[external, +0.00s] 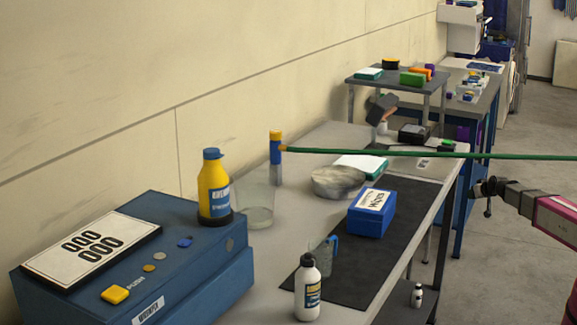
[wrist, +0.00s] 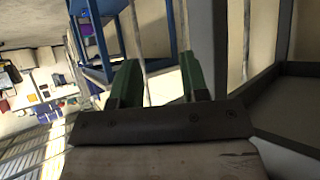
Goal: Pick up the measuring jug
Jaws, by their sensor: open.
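The measuring jug (external: 322,258) is a clear, see-through vessel with a blue handle. It stands upright on the dark mat near the front of the bench, behind a white bottle that partly covers its lower left. My gripper (wrist: 157,85) shows in the wrist view with two green fingers spread apart and nothing between them. The jug is not visible in that view. In the external view a grey and pink arm with a dark end (external: 488,190) reaches in from the right, beyond the bench edge and apart from the jug; its fingers cannot be made out.
The white bottle (external: 308,290) stands close to the jug, and a blue box (external: 371,222) sits behind it. A clear container (external: 258,208) and a crumpled round item (external: 338,181) stand farther back. Mat right of the jug is bare.

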